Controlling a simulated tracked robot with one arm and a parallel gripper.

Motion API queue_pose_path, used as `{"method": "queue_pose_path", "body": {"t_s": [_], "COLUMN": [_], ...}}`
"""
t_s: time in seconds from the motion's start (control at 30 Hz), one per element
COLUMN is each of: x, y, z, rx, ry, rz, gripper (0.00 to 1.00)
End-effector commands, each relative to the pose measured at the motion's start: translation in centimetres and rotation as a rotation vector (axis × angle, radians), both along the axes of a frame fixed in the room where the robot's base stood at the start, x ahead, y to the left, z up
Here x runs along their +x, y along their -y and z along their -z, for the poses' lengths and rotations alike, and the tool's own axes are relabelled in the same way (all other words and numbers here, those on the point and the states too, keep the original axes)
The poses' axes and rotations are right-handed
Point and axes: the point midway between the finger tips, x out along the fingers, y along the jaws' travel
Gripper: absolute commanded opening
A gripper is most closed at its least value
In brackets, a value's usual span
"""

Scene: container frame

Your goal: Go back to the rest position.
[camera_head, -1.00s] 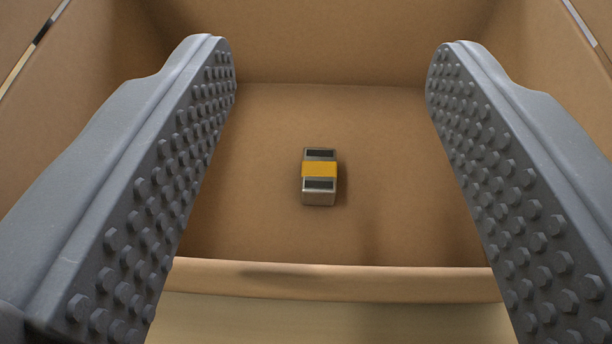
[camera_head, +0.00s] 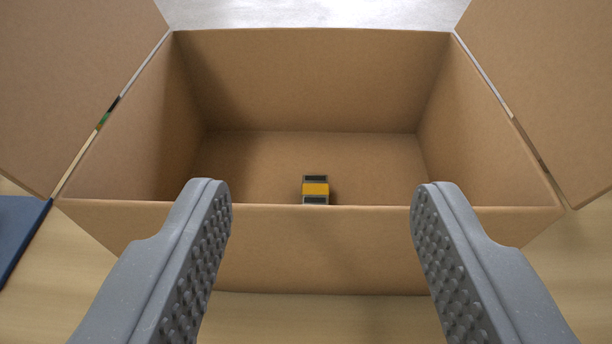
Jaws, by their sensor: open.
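My gripper (camera_head: 321,186) is open and empty, with its two grey studded fingers spread wide. The fingers are on the near side of an open cardboard box (camera_head: 310,250), in front of its near wall in the picture. A small grey block with a yellow band (camera_head: 315,188) lies on the box floor, near the middle. The near wall's rim hides its lower end. The block is apart from both fingers.
The box's side flaps stand spread open at left (camera_head: 65,80) and right (camera_head: 555,80). The box stands on a light wooden surface (camera_head: 250,318). A dark blue flat object (camera_head: 18,232) lies at the left edge. A pale surface (camera_head: 310,12) shows beyond the box.

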Motion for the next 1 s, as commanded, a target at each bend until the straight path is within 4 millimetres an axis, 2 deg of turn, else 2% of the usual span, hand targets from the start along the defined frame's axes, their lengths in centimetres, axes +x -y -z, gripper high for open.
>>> {"method": "queue_pose_path", "body": {"t_s": [0.07,0.17,0.27,0.37,0.5,0.6,0.7,0.8,1.0], "x": [0.0,-0.2,-1.1,-2.9,-6.6,-9.5,-12.2,-14.2,-15.9], "y": [0.0,0.1,-0.6,-2.1,-5.8,-9.0,-11.9,-14.1,-15.9], "z": [-0.8,-3.8,-9.2,-15.6,-23.1,-27.4,-30.5,-32.4,-33.7], "rx": [-0.007,-0.037,-0.07,-0.084,-0.066,-0.044,-0.022,-0.011,-0.001], "ry": [0.005,0.015,0.031,0.051,0.064,0.072,0.075,0.075,0.073], "rz": [0.007,0.041,0.089,0.132,0.139,0.109,0.067,0.029,-0.005], "gripper": [0.5,0.5,0.5,0.5,0.5,0.5,0.5,0.5,0.5]}}
